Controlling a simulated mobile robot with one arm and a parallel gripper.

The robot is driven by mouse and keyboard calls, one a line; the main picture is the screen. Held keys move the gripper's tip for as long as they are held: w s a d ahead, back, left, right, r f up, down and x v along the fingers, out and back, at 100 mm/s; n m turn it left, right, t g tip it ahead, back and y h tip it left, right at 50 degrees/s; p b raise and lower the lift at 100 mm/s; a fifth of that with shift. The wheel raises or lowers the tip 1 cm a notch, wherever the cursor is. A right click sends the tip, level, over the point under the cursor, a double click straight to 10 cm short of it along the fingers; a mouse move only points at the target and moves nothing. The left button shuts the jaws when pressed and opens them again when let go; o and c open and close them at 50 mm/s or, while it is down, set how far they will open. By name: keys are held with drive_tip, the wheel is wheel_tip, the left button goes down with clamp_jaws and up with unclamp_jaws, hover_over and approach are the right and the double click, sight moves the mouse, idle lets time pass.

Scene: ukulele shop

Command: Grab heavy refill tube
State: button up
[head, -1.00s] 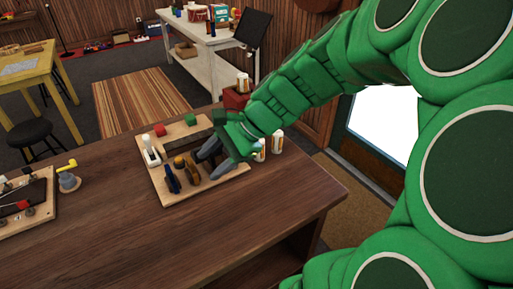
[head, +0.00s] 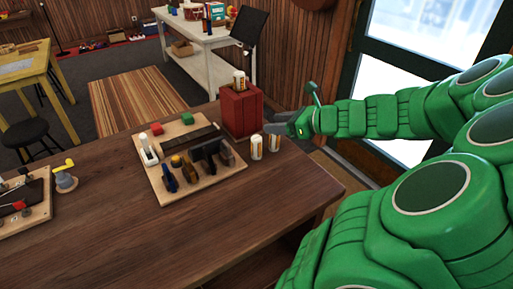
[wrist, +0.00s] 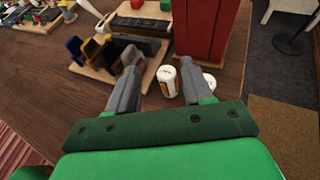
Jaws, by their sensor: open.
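Two white refill tubes with orange markings stand close together on the brown table, a left one (head: 256,147) and a right one (head: 274,144). A third similar tube (head: 239,80) sits atop a red box (head: 241,115). I cannot tell which is heavy. My gripper (head: 274,122) is open and empty, right of the red box and just behind the two standing tubes in the head view. In the wrist view, one tube (wrist: 168,81) appears between the fingers, nearer the right one. The other (wrist: 209,81) is partly hidden behind the right finger.
A wooden board (head: 205,182) with a white-handled tool, coloured blocks and several upright tools lies left of the tubes. Another tool board (head: 38,212) is at far left. The table (head: 175,245) is clear in front; its right edge is near the tubes.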

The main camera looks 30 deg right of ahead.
approach(257, 142)
drive_tip(key=w, duration=0.1)
drive_tip(key=w+f, duration=0.2)
drive_tip(key=shift+w+a, duration=0.25)
drive_tip(key=shift+a, duration=0.05)
drive_tip(key=shift+d+f+x, duration=0.1)
drive_tip(key=shift+x, duration=1.8)
drive_tip(key=shift+d+f+x, duration=0.1)
drive_tip(key=shift+f+x, duration=0.05)
drive_tip(key=shift+x, duration=1.8)
drive_tip(key=c, duration=0.7)
